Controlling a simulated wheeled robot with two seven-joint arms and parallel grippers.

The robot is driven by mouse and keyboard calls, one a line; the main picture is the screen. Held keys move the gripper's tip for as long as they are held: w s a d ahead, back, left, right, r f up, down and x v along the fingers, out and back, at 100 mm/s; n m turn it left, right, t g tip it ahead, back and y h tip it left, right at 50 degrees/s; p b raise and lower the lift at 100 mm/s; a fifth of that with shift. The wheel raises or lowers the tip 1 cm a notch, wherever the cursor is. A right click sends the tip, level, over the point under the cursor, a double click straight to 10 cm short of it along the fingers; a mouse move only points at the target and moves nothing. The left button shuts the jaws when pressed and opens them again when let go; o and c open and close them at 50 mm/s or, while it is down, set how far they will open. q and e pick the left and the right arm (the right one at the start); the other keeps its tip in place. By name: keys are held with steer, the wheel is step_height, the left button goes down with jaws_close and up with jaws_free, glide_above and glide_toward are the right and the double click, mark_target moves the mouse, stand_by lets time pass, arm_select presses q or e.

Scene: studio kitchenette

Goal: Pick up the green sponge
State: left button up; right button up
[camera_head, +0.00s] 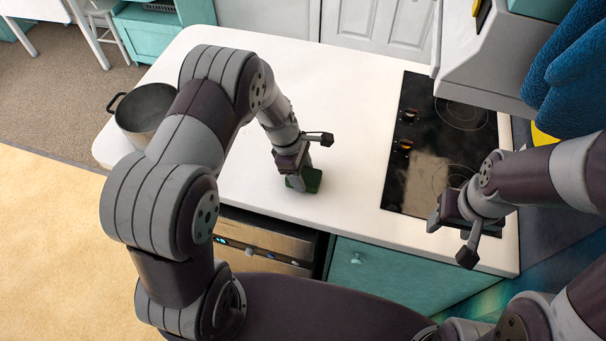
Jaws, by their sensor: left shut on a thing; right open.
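The green sponge (312,181) is at the white countertop, left of the cooktop. My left gripper (300,180) reaches down from the left and is shut on the sponge. The gripper hides part of the sponge, and I cannot tell whether the sponge touches the counter. My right gripper (455,232) is open and empty, in front of the cooktop's lower part.
A black cooktop (425,165) with knobs lies right of the sponge. A metal pot (146,112) stands at the counter's left end. The white countertop (345,110) is clear behind the sponge. A blue cloth item (575,75) is at the upper right.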

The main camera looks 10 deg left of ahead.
mark_target(304, 177)
arm_select(q)
steer(key=shift+r, duration=0.45)
steer(key=r, duration=0.2)
steer(key=r+b, duration=0.1)
steer(key=r, duration=0.1)
steer(key=shift+s+d+r, duration=0.1)
steer(key=shift+s+d, duration=0.25)
steer(key=s+d+r+b, duration=0.1)
steer(key=s+d+r, duration=0.5)
steer(key=s, duration=0.2)
steer(key=shift+s+d+r, duration=0.2)
steer(key=shift+d, duration=0.15)
